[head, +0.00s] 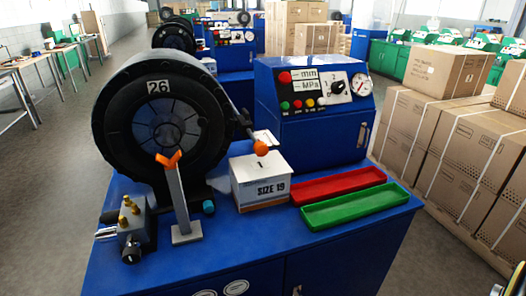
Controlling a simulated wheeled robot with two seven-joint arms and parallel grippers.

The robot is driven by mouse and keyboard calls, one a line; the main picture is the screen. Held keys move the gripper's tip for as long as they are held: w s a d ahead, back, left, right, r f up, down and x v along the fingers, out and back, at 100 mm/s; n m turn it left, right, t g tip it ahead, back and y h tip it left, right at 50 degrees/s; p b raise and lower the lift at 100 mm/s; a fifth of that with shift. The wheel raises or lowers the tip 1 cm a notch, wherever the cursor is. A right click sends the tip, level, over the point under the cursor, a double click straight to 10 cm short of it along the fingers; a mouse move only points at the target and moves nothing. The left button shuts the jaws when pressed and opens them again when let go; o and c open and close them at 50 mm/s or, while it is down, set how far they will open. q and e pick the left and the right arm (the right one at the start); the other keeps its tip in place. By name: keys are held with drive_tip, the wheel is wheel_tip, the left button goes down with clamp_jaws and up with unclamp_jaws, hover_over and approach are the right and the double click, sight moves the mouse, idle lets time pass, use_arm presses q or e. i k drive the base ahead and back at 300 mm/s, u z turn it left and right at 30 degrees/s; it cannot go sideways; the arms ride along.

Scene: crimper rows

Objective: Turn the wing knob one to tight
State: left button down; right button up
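A black knob with a wing-like grip (338,88) sits on a white dial plate on the blue control box (311,130). Marks surround it, too small to read. An orange V-shaped piece (168,158) tops a grey upright post (180,205) in front of the large black round crimper head (160,110) marked 26. I cannot tell from the picture which of these is the wing knob. Neither gripper can be made out in the head view.
A white SIZE 19 box (261,184), red tray (338,185) and green tray (357,206) stand on the blue bench (250,240). A valve block with brass fittings (133,228) is at front left. An orange-tipped lever (260,148) sticks out. Cartons (440,130) stand at right.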

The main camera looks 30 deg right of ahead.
sight(245, 115)
drive_tip(key=u, duration=2.2)
drive_tip(key=k, duration=0.9)
drive_tip(key=z, duration=1.6)
drive_tip(key=i, duration=0.5)
